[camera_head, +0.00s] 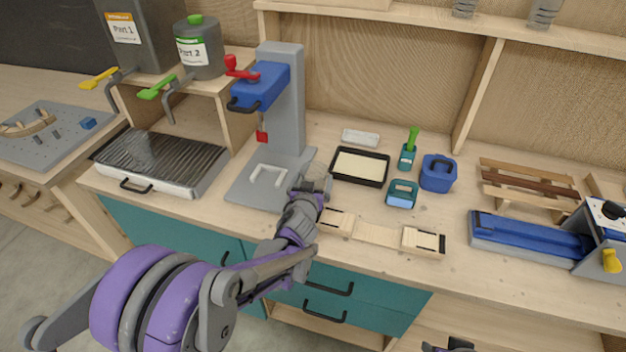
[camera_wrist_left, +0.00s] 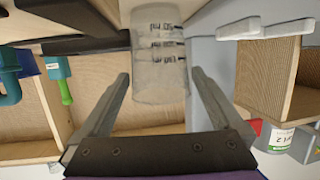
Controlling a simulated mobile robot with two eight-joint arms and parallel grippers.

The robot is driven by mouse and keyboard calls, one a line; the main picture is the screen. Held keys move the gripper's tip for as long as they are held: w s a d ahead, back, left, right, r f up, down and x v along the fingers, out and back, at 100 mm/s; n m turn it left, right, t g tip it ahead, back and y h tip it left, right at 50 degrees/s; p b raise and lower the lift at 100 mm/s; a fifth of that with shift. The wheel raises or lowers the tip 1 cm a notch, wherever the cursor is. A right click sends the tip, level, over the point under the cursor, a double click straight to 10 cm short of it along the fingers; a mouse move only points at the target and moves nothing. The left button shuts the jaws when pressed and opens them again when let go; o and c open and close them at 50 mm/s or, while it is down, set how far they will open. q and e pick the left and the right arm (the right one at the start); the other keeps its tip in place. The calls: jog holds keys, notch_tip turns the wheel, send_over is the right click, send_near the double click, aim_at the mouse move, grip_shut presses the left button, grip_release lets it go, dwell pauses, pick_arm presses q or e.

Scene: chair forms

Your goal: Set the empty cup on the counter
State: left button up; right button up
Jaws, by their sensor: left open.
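A clear cup (camera_wrist_left: 160,55) with dark markings shows in the left wrist view, and it looks empty. It appears between the spread fingers of my left gripper (camera_wrist_left: 160,100), with visible gaps on both sides. In the head view my left gripper (camera_head: 314,184) is over the front part of the wooden counter (camera_head: 330,128), beside the grey press base; the cup is hard to make out there. I cannot tell whether the cup's base touches the counter. A dark piece at the bottom edge of the head view may be my right gripper (camera_head: 455,346); its fingers are not clear.
A grey press (camera_head: 287,110) with a blue head stands behind my left gripper. A black-rimmed tray (camera_head: 360,167), a blue container (camera_head: 438,173) and a wooden form (camera_head: 380,234) lie to the right. A ribbed grey unit (camera_head: 160,160) is at left. Bare counter lies between the objects.

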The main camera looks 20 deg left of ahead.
pick_arm(q)
jog(key=shift+r, duration=0.15)
jog(key=shift+s+r, duration=0.15)
jog(key=shift+s, duration=0.1)
jog(key=s+a+r+g+y+p, duration=0.1)
jog(key=s+a+g, duration=0.1)
jog(key=s, duration=0.8)
jog(key=s+a+r+g, duration=0.1)
jog(key=s+g, duration=0.1)
jog(key=s, duration=0.8)
jog(key=s+d+f+g+h, duration=0.1)
jog(key=s+f+g, duration=0.1)
jog(key=s, duration=0.5)
jog(key=s+d+f+m+g+h, duration=0.1)
jog(key=s+d+f+g, duration=0.1)
jog(key=s, duration=0.5)
jog(key=shift+d+g+h, duration=0.15)
jog(key=shift+g+h, duration=0.25)
jog(key=shift+g, duration=0.1)
